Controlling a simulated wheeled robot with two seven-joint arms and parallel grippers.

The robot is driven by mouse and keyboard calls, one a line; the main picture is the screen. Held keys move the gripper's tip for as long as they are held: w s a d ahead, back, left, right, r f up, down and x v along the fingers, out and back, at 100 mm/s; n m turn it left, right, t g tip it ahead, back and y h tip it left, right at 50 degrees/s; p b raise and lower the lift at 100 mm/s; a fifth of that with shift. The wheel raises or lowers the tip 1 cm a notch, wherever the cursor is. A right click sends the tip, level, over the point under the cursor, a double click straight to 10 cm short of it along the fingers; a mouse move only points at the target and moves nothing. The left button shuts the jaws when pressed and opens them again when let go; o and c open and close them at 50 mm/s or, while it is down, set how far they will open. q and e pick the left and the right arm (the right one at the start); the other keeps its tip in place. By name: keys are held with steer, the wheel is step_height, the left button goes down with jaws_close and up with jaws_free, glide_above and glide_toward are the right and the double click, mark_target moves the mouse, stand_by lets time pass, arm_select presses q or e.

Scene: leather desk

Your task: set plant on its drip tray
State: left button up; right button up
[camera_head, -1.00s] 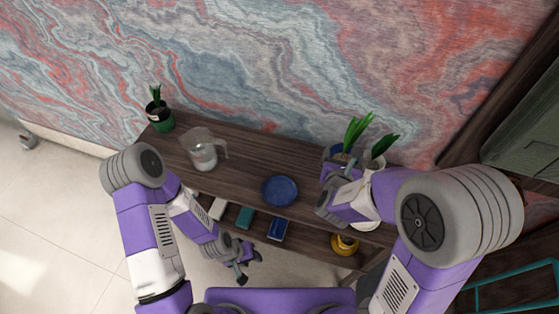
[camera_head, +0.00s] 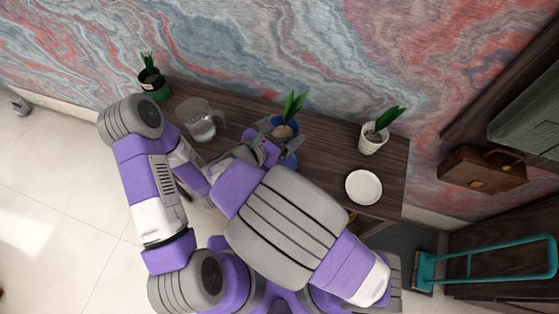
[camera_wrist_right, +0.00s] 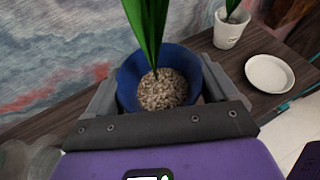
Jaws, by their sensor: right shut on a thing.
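The plant in the blue pot (camera_head: 292,124) has tall green leaves and gravel on top. My right gripper (camera_head: 281,137) is shut on this pot, with a finger on each side in the right wrist view (camera_wrist_right: 159,88). The pot looks upright. The blue drip tray (camera_head: 290,161) shows only as a sliver just in front of the pot; my right gripper and arm cover the rest. I cannot tell whether the pot touches the tray. My left arm reaches in from the left, but its gripper is hidden behind my right arm.
A white-potted plant (camera_head: 373,139) and a white saucer (camera_head: 363,187) stand at the right of the dark wooden shelf top (camera_head: 330,150). A clear jug (camera_head: 200,122) and a green-potted plant (camera_head: 155,87) stand left. Bare wood lies between the blue and white pots.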

steer(key=shift+s+a+f, duration=0.25)
steer(key=shift+s+a, duration=0.05)
steer(key=shift+a, duration=0.05)
arm_select(q)
step_height(320, 180, down, 4)
steer(key=b, duration=0.3)
steer(key=shift+r+b, duration=0.25)
steer(key=shift+b, duration=0.05)
arm_select(e)
step_height(320, 180, down, 10)
steer(key=shift+r, duration=0.15)
